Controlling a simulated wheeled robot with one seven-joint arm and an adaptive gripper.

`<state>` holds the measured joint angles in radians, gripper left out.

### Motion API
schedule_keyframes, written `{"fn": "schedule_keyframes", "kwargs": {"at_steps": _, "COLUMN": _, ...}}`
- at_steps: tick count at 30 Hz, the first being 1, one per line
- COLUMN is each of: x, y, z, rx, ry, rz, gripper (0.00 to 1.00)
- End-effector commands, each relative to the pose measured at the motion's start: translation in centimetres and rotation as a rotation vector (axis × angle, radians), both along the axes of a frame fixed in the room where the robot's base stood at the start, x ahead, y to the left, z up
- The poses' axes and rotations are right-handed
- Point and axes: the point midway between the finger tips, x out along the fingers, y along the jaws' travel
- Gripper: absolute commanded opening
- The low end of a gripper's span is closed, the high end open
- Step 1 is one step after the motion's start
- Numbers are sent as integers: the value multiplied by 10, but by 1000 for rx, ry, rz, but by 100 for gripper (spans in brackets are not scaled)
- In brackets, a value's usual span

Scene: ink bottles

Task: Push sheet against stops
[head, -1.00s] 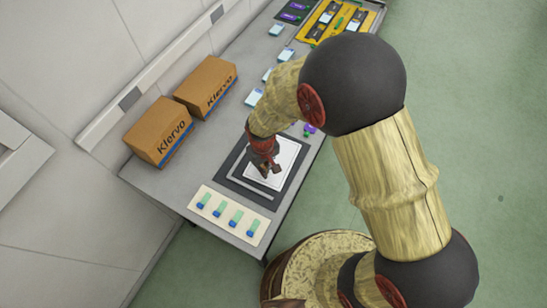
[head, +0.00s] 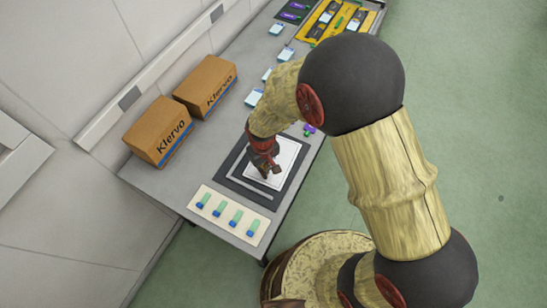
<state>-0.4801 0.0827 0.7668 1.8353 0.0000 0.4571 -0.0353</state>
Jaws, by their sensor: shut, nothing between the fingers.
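The white sheet (head: 287,157) lies on a dark board (head: 233,181) on the table. Light grey strips, which look like the stops (head: 250,190), run along the board's left and near sides. My gripper (head: 268,172) is shut and empty, pointing down over the sheet's left-middle part. Its fingertips look low, at or just above the sheet; I cannot tell whether they touch it. My gripper and arm hide part of the sheet's left side and its far edge. Whether the sheet meets the strips is too small to tell.
A cream board (head: 228,214) with several green-and-blue bottles lies at the table's near end. Two Klervo cartons (head: 158,131) (head: 206,86) stand along the wall. Several pale blue items (head: 254,97) and a yellow tray (head: 311,36) lie farther back. A purple-and-green bottle (head: 309,129) is beyond the sheet.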

Motion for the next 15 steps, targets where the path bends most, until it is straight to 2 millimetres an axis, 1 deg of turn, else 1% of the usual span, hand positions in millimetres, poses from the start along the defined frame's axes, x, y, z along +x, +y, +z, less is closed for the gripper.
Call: {"fn": "schedule_keyframes", "kwargs": {"at_steps": 15, "x": 0, "y": 0, "z": -10, "rx": 0, "ry": 0, "rz": 0, "gripper": 0}}
